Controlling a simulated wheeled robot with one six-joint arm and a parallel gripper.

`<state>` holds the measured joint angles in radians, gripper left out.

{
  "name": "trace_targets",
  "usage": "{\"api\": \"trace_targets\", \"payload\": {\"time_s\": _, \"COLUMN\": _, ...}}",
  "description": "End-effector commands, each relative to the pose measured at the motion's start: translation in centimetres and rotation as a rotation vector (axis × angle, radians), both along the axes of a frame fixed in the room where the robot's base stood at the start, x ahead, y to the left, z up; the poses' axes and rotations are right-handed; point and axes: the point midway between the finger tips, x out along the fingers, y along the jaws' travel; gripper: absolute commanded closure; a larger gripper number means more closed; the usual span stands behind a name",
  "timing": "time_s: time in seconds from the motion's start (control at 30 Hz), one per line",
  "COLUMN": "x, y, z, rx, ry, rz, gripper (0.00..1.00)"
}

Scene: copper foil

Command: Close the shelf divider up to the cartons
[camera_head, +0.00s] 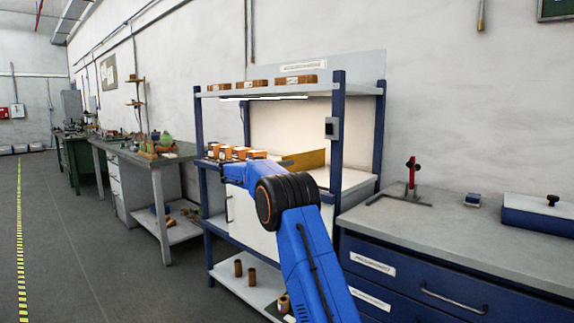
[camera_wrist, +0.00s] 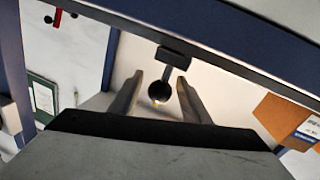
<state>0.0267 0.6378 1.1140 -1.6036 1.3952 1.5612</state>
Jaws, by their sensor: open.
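In the head view, several orange-brown cartons (camera_head: 235,152) stand in a row on the bench of the blue-posted shelf unit. A yellow-brown panel (camera_head: 303,159), which looks like the divider, stands upright to their right, apart from them. My arm hides part of the bench front. In the wrist view, my gripper (camera_wrist: 160,82) is open. A round black knob (camera_wrist: 160,91) on a short stem shows between its fingers; I cannot tell whether they touch it. An orange-brown piece with a white label (camera_wrist: 289,118) lies at the right of that view.
The upper shelf (camera_head: 222,92) carries more small brown boxes above the bench. A blue post (camera_head: 337,125) stands close to the right of my arm. A grey counter (camera_head: 450,225) with a red-handled tool (camera_head: 411,172) is at the right. Dark bars cross the wrist view.

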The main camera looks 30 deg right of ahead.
Motion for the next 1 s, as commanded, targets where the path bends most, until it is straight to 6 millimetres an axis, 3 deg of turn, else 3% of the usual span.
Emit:
{"api": "trace_targets", "payload": {"time_s": 0.2, "x": 0.3, "y": -1.8, "z": 0.0, "rx": 0.0, "ry": -0.001, "rz": 0.0, "gripper": 0.57}}
{"api": "trace_targets", "payload": {"time_s": 0.53, "x": 0.3, "y": -2.1, "z": 0.0, "rx": 0.0, "ry": -0.001, "rz": 0.0, "gripper": 0.57}}
{"api": "trace_targets", "payload": {"time_s": 0.57, "x": 0.3, "y": -2.1, "z": 0.0, "rx": 0.0, "ry": -0.001, "rz": 0.0, "gripper": 0.6}}
{"api": "trace_targets", "payload": {"time_s": 0.73, "x": 0.3, "y": -2.2, "z": 0.0, "rx": 0.001, "ry": 0.0, "rz": -0.001, "gripper": 1.0}}
{"api": "trace_targets", "payload": {"time_s": 1.0, "x": 0.2, "y": -2.2, "z": 0.0, "rx": 0.0, "ry": 0.0, "rz": -0.003, "gripper": 1.0}}
